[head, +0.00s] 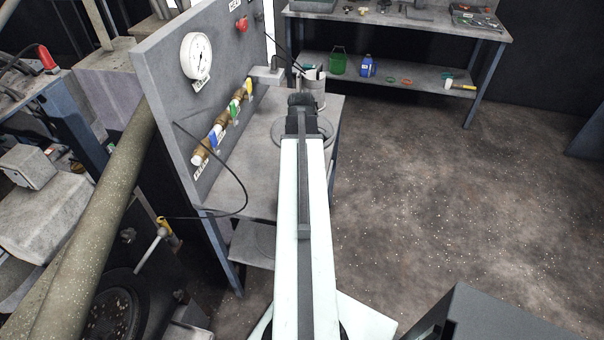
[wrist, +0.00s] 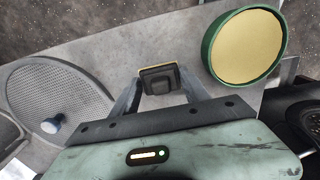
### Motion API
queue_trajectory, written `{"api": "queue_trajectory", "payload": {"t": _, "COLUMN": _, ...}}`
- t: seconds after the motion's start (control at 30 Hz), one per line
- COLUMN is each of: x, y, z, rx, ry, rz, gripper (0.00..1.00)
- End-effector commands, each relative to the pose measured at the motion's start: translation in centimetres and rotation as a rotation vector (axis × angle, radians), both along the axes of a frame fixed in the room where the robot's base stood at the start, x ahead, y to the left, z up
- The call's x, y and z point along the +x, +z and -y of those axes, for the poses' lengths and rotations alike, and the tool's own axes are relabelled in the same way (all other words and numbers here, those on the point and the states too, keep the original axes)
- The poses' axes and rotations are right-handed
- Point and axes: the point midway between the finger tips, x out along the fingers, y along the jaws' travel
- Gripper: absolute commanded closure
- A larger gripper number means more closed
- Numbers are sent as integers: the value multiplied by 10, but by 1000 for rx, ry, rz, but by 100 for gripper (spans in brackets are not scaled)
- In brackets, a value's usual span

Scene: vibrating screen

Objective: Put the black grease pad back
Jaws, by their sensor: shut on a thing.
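In the wrist view a small black pad (wrist: 159,80) with a yellowish far edge sits between the two fingertips of my gripper (wrist: 160,90). My gripper is shut on it. Below it in the picture is the grey bench top (wrist: 105,75); I cannot tell whether the pad touches it. A round green tin (wrist: 208,52) with a flat yellow filling lies to the right of the pad, apart from it. In the head view my arm reaches over the bench (head: 235,185), and the fingertips and the pad are hidden.
A grey panel with a gauge (head: 196,56) and valves stands left of my arm. A pale pot (head: 312,88) stands beyond my wrist. The floor at right is clear.

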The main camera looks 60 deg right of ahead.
Motion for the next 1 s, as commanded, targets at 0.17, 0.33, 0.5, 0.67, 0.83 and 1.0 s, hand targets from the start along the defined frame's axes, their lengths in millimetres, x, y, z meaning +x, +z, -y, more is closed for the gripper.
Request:
{"api": "queue_trajectory", "payload": {"t": 0.17, "x": 0, "y": -23, "z": 0, "rx": 0, "ry": -1, "rz": 0, "gripper": 98}}
{"api": "queue_trajectory", "payload": {"t": 0.33, "x": 0, "y": -20, "z": 0, "rx": 0, "ry": -1, "rz": 0, "gripper": 38}}
{"api": "queue_trajectory", "payload": {"t": 0.5, "x": -1, "y": -20, "z": 0, "rx": 0, "ry": -1, "rz": 0, "gripper": 24}}
{"api": "queue_trajectory", "payload": {"t": 0.67, "x": -1, "y": -19, "z": 1, "rx": 0, "ry": -2, "rz": 0, "gripper": 24}}
{"api": "queue_trajectory", "payload": {"t": 0.83, "x": -1, "y": -11, "z": 1, "rx": 0, "ry": -2, "rz": 0, "gripper": 24}}
{"api": "queue_trajectory", "payload": {"t": 1.0, "x": -1, "y": 14, "z": 1, "rx": 0, "ry": -2, "rz": 0, "gripper": 24}}
